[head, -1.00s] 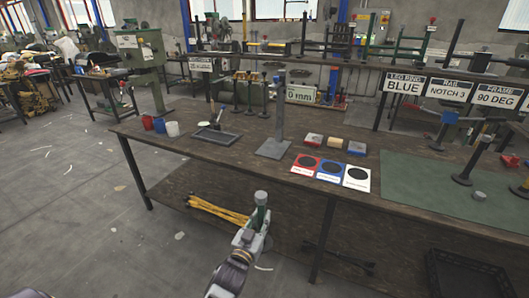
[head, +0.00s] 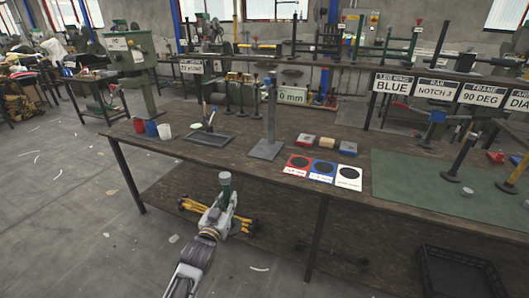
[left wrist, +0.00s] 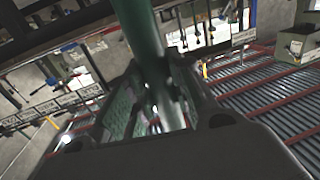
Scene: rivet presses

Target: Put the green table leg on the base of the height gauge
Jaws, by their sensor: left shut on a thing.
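My left gripper (head: 219,212) is shut on the green table leg (head: 225,184). The leg's grey round end points up above the fingers in the head view; its lower part is hidden. The leg also shows as a blurred green bar between the fingers in the left wrist view (left wrist: 143,35). The height gauge is a grey upright post (head: 271,110) on a flat square grey base (head: 265,150), standing on the workbench. The base looks bare. The gripper is in front of the bench, lower and nearer than the gauge, and apart from it. My right gripper is not in view.
A dark tray (head: 209,134) and red, blue and white cups (head: 164,131) are left of the gauge. Red, blue and white cards (head: 323,168) and small blocks (head: 327,143) lie right of it. A green mat (head: 420,180) carries upright legs. Yellow bars lie on the lower shelf.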

